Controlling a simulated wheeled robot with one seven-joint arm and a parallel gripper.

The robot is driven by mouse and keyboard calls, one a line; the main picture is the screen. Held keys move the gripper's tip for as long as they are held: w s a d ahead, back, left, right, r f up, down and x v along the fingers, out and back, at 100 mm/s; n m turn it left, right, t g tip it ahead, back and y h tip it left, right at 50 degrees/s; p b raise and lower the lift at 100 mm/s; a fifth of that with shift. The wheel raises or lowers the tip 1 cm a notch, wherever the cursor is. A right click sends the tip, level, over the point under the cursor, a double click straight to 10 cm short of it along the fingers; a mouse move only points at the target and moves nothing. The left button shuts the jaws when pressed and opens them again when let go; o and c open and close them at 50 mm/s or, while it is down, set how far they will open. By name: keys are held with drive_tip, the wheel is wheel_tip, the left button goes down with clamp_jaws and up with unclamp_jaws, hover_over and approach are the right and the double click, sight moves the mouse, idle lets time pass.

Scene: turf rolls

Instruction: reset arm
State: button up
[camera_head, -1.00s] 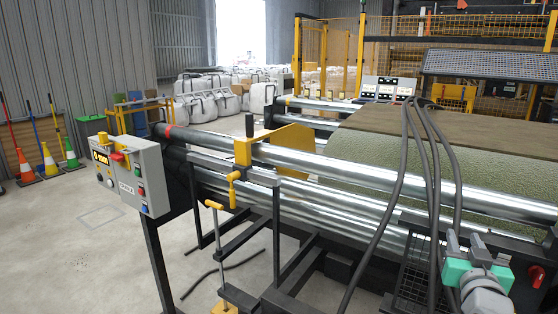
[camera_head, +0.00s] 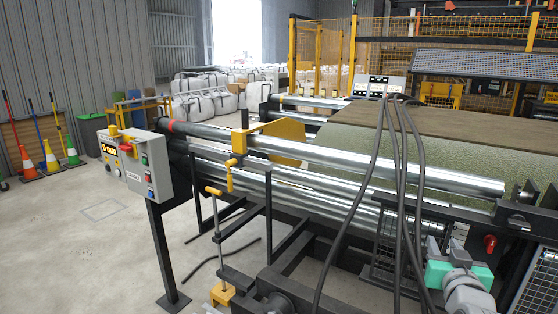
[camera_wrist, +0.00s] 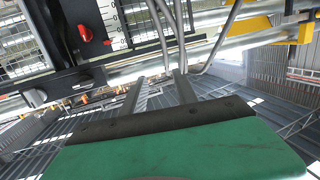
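My gripper (camera_head: 443,248) is at the lower right of the head view, in front of the roller machine. Its two grey fingers stand apart with nothing between them; they also show in the wrist view (camera_wrist: 160,88) above the green gripper body. The fingers point up toward the machine frame and its hanging dark hoses (camera_head: 395,190). A red handle (camera_head: 490,243) is just to the right of the gripper; it shows at the upper left of the wrist view (camera_wrist: 85,33). I cannot tell the exact clearance to the frame.
Shiny metal rollers (camera_head: 370,170) run across the machine, with green turf (camera_head: 400,140) behind. A control box (camera_head: 137,165) stands on a post at the left. A yellow clamp (camera_head: 238,145) is on the rollers. Open concrete floor (camera_head: 90,245) lies at the left.

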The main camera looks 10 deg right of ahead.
drive_tip(key=a+f+n+g+y+p, duration=0.2)
drive_tip(key=a+g+y+p, duration=0.1)
drive_tip(key=a, duration=0.5)
drive_tip(key=a+f+n+g+y+p, duration=0.1)
drive_tip(key=a+f+g+y+p, duration=0.15)
drive_tip(key=a, duration=0.65)
drive_tip(key=s+a+f+n+g+y+p, duration=0.1)
drive_tip(key=s+a+g+p, duration=0.3)
drive_tip(key=s+a, duration=0.7)
drive_tip(key=shift+s+f+n+g+p, duration=0.4)
drive_tip(key=shift+f+n+g, duration=0.3)
drive_tip(key=shift+g, duration=0.55)
drive_tip(key=shift+d+y, duration=0.15)
drive_tip(key=shift+y, duration=0.1)
